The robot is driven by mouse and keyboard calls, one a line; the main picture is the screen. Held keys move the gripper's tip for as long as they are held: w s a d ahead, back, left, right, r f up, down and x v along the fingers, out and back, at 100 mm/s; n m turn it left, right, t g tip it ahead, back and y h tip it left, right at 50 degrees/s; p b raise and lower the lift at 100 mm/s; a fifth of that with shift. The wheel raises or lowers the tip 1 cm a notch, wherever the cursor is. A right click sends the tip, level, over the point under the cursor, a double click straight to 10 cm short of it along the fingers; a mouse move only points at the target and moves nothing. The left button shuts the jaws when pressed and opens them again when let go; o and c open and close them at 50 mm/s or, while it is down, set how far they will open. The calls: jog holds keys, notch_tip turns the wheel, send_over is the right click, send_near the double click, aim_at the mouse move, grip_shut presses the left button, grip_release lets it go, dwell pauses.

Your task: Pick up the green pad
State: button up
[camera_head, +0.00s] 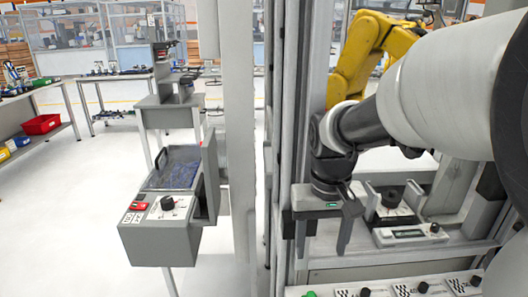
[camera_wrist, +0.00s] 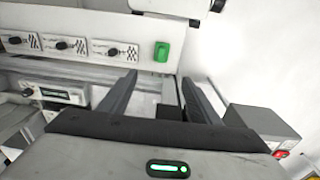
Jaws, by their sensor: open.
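The green pad (camera_wrist: 162,52) shows in the wrist view as a small upright green rectangle on a pale panel, beyond and just above my fingertips. In the head view, a small green piece (camera_head: 310,293) shows at the bottom edge, mostly cut off; it appears to be the same pad. My gripper (camera_head: 322,248) points down in the head view, its two fingers apart with nothing between them. In the wrist view, my gripper (camera_wrist: 159,80) is open and empty, with the pad apart from the fingers.
A panel (camera_head: 384,291) with several black knobs and checkered marks runs beside the pad. A device with a display (camera_head: 410,234) stands right of my gripper. A grey control box (camera_head: 160,240) stands left, beyond a metal post (camera_head: 238,130). A yellow arm (camera_head: 370,55) is behind.

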jog(key=shift+g, duration=0.4)
jog(key=f+b, duration=0.1)
jog(key=f, duration=0.3)
jog(key=f+b, duration=0.1)
jog(key=f, duration=0.4)
jog(key=f+b, duration=0.1)
jog(key=f, duration=0.4)
jog(key=shift+s+a+f, duration=0.1)
jog(key=shift+s+a, duration=0.05)
jog(key=shift+s, duration=0.15)
jog(key=shift+w+d+f+b, duration=0.15)
jog(key=shift+f+b, duration=0.5)
jog(key=shift+f, duration=0.85)
jog(key=shift+s+d+f+b, duration=0.15)
jog(key=shift+f+b, duration=0.45)
jog(key=shift+f, duration=0.85)
jog(key=shift+w, duration=0.1)
jog(key=c, duration=1.2)
jog(key=shift+r, duration=0.1)
jog(key=shift+r, duration=0.1)
